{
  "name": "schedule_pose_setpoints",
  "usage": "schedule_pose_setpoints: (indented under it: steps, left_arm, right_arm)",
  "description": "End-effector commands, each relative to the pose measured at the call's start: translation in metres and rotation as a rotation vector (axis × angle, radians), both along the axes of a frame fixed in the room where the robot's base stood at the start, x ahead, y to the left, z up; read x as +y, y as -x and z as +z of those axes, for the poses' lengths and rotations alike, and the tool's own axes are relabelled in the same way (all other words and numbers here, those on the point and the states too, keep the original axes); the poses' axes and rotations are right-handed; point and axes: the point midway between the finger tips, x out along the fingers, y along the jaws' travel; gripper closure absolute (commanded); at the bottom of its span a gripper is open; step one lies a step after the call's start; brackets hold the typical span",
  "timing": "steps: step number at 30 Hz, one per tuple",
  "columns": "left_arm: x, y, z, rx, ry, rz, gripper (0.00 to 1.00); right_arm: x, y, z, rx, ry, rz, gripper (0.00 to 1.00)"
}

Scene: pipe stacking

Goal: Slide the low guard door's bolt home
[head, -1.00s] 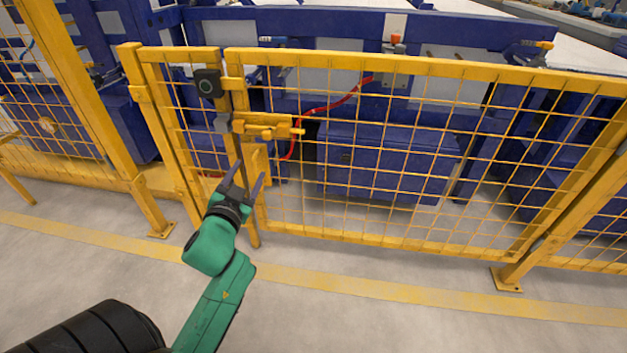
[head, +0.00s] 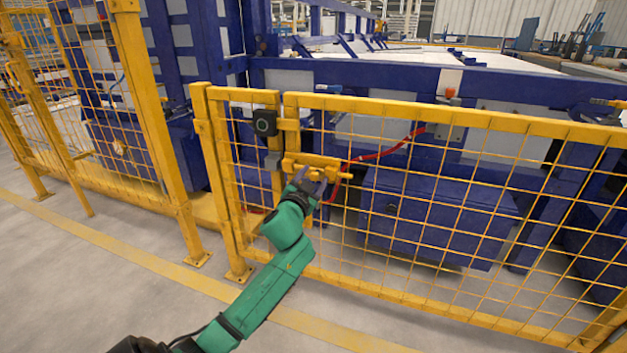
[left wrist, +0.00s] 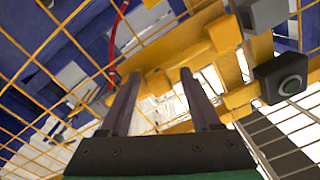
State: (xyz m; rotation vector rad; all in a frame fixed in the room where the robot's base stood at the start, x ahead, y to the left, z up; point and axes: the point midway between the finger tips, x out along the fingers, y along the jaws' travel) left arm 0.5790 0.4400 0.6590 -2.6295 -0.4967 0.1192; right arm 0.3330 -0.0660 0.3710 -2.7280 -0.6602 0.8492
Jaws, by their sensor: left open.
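The low guard door (head: 440,113) is a yellow frame with wire mesh and stands in line with the narrow fence panel to its left. My left gripper (head: 312,182) is open just below and in front of the bolt. In the left wrist view, my left gripper's two dark fingers (left wrist: 160,88) are apart, with the yellow bolt housing (left wrist: 185,48) just beyond their tips. I cannot tell whether they touch it. My right gripper is not in view.
A black box with a round button (head: 265,123) is on the post left of the bolt; it also shows in the left wrist view (left wrist: 291,85). A red hose (head: 385,152) and blue machinery (head: 430,215) are behind the mesh. The floor in front is clear.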

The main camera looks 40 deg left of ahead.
Motion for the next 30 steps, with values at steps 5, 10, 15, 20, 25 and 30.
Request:
schedule_pose_setpoints:
  steps: [5, 10, 15, 20, 25, 30]
  left_arm:
    - [-0.0003, 0.0003, -0.0001, 0.000, 0.000, 0.000, 0.75]
    - [-0.0003, 0.0004, -0.0002, 0.000, 0.000, 0.000, 1.00]
    - [-0.0003, 0.0005, -0.0002, 0.000, 0.001, 0.000, 1.00]
    - [-0.0003, 0.0005, -0.0002, 0.000, 0.001, 0.000, 1.00]
    - [-0.0004, 0.0005, -0.0002, 0.000, 0.000, 0.000, 1.00]
    - [-0.0004, 0.0005, -0.0003, 0.000, 0.001, 0.000, 1.00]
  right_arm:
    - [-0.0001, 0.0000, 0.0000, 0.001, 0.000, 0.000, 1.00]
    - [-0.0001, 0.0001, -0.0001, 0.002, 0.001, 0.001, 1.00]
    - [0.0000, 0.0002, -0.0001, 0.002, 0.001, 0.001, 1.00]
    - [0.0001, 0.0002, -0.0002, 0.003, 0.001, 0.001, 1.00]
    - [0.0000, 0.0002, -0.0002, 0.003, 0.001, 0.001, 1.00]
    - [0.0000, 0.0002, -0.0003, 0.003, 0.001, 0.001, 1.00]
